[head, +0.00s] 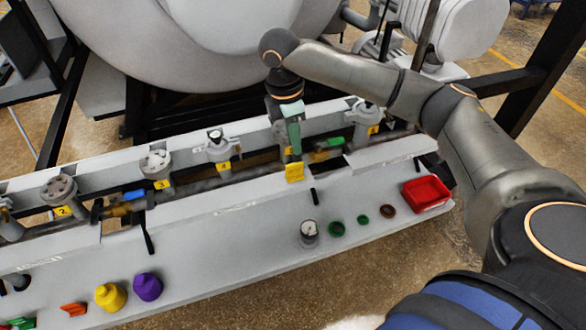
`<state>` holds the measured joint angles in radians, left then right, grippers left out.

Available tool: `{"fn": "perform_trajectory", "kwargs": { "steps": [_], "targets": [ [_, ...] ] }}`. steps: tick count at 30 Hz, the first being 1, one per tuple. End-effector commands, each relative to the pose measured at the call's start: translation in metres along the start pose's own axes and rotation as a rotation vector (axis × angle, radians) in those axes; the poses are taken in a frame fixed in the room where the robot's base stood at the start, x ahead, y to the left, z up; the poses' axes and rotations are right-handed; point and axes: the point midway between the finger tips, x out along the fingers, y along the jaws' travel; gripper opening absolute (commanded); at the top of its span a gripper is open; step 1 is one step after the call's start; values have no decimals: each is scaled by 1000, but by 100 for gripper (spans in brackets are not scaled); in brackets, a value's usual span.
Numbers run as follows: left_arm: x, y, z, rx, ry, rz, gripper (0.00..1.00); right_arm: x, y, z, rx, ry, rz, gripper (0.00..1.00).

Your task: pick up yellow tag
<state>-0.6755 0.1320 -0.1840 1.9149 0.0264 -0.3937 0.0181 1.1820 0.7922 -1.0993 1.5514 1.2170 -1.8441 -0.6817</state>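A plain yellow tag (294,173) stands near the upper edge of the light grey bench panel, around the middle of the view. My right arm reaches in from the right, and its gripper (293,151) points down just above the tag. The fingers look like a narrow grey-green block seen from one side. I cannot tell whether they are apart or touch the tag. The gripper hides part of the pipework and of a small yellow label behind it. My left gripper is not in view.
Valves with numbered yellow labels (62,211) line the rail behind the bench. A red tray (426,194), green rings (336,229), a brown ring (388,211) and a gauge (309,234) sit right. Yellow (110,297) and purple (147,287) pieces sit left. The bench middle is clear.

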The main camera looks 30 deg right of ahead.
Motion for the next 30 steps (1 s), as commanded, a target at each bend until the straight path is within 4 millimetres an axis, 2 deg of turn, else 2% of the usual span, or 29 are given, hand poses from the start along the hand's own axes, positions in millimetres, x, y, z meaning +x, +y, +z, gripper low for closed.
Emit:
{"fn": "perform_trajectory", "kwargs": {
  "steps": [3,11,18,22,28,30],
  "targets": [
    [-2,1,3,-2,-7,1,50,20,0,0,1,-1,-2,22],
    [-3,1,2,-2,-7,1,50,40,0,-3,0,0,0,22],
    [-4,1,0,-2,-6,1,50,75,0,-7,1,0,1,22],
    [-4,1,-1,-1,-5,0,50,83,0,-7,0,0,2,22],
    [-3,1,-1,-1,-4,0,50,83,0,-7,0,1,3,22],
    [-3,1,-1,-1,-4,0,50,83,0,-7,0,1,3,15]
  ]
}}
